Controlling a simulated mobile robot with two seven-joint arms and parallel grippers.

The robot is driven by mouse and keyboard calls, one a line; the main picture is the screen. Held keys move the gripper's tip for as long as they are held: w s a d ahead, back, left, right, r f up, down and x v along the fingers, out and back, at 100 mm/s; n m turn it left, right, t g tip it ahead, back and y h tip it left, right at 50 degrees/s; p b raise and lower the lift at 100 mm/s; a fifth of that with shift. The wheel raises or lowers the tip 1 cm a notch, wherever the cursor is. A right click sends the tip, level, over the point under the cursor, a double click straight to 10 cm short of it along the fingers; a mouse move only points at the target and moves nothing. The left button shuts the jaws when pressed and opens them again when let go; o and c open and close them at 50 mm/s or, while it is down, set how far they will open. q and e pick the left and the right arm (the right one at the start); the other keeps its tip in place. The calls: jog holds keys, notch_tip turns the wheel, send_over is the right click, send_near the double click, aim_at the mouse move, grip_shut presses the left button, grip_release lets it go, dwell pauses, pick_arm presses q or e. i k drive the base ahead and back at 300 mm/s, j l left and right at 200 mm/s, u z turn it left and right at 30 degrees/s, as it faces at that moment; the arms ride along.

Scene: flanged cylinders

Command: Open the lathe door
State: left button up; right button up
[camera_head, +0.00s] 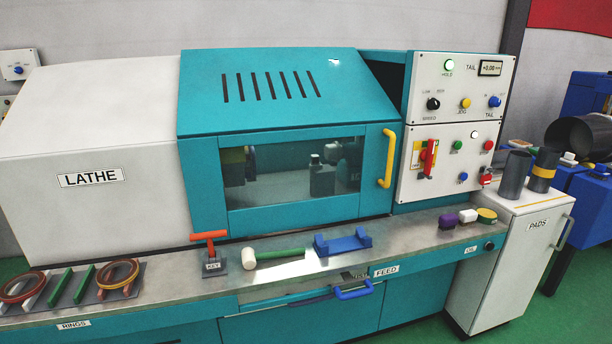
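The lathe door (205,170) is a teal panel with a sloped, slotted top and a dark window (290,172) in its front. A yellow upright handle (388,158) sits at the door's right edge. The door covers the front of the machine, and its right edge is close to the white control panel (455,95). A dark gap shows above, between the door's top right and the panel. Nothing touches the handle. Neither of my grippers is in view.
Rings on a rack (75,282) are at left. Purple and white pieces and dark cylinders (514,172) are at right.

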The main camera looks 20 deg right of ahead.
aim_at(233, 97)
jog(key=i+l, duration=0.15)
jog(key=l, duration=0.35)
jog(key=i+l, duration=0.15)
jog(key=l, duration=0.4)
jog(key=i+l, duration=0.2)
jog(key=l, duration=0.3)
jog(key=i+l, duration=0.15)
jog(key=l, duration=0.4)
jog(key=i+l, duration=0.15)
jog(key=l, duration=0.35)
jog(key=i+l, duration=0.15)
jog(key=l, duration=0.4)
jog(key=i+l, duration=0.2)
jog(key=l, duration=0.3)
jog(key=i+l, duration=0.15)
jog(key=l, duration=0.4)
jog(key=u, duration=0.05)
